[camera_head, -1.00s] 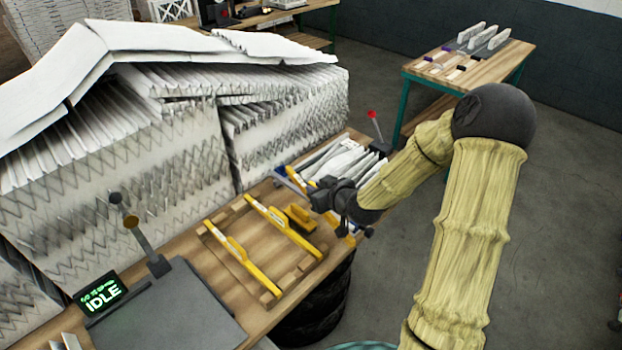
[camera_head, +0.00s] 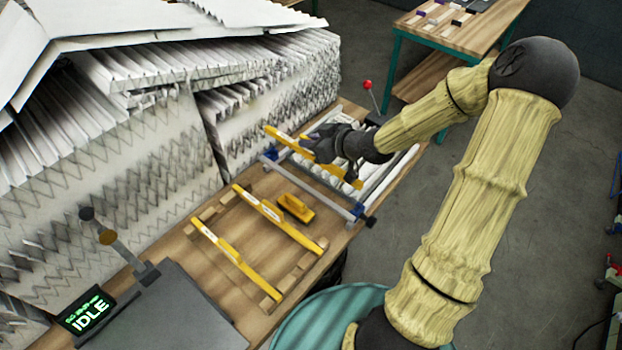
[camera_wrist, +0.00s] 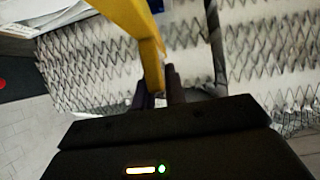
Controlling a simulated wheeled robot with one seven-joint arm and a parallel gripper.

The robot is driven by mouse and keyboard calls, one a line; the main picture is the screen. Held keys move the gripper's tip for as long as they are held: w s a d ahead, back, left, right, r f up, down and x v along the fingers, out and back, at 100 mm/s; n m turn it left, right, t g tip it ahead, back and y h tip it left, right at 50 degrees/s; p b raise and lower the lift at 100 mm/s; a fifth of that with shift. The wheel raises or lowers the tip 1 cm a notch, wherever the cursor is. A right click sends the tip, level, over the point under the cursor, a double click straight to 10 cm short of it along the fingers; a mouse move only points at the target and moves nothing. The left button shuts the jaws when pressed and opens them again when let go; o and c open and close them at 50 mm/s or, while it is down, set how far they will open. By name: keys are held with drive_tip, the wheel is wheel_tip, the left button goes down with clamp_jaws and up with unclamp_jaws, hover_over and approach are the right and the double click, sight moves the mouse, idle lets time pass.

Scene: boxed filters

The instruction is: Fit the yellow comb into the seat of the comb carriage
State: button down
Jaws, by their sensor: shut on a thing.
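My gripper (camera_head: 312,147) is shut on a yellow comb (camera_head: 283,136), a long bar that runs slantwise over the comb carriage. In the wrist view the comb (camera_wrist: 137,28) reaches down between the dark fingers (camera_wrist: 158,92). The comb carriage (camera_head: 318,182) is a frame with grey rails and blue end pieces at the far end of the bench, over white pleated filter material. My gripper and wrist hide the middle of the comb and part of the carriage. I cannot tell whether the comb touches the seat or hovers above it.
Two other yellow combs (camera_head: 237,258) (camera_head: 290,230) lie across a wooden rack, with a small yellow handled block (camera_head: 296,207) beside them. Large pleated filter stacks (camera_head: 100,150) wall off the left. A red-knobbed lever (camera_head: 368,86) stands behind the carriage. An IDLE display (camera_head: 88,309) is at lower left.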

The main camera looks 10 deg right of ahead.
sight(308, 157)
drive_tip(key=shift+s+a+f, duration=0.1)
drive_tip(key=shift+s+f, duration=0.05)
drive_tip(key=shift+f, duration=0.05)
wheel_tip(308, 157, down, 5)
drive_tip(key=shift+f, duration=0.2)
wheel_tip(308, 157, down, 4)
drive_tip(key=shift+f+p, duration=0.1)
drive_tip(key=shift+p, duration=0.4)
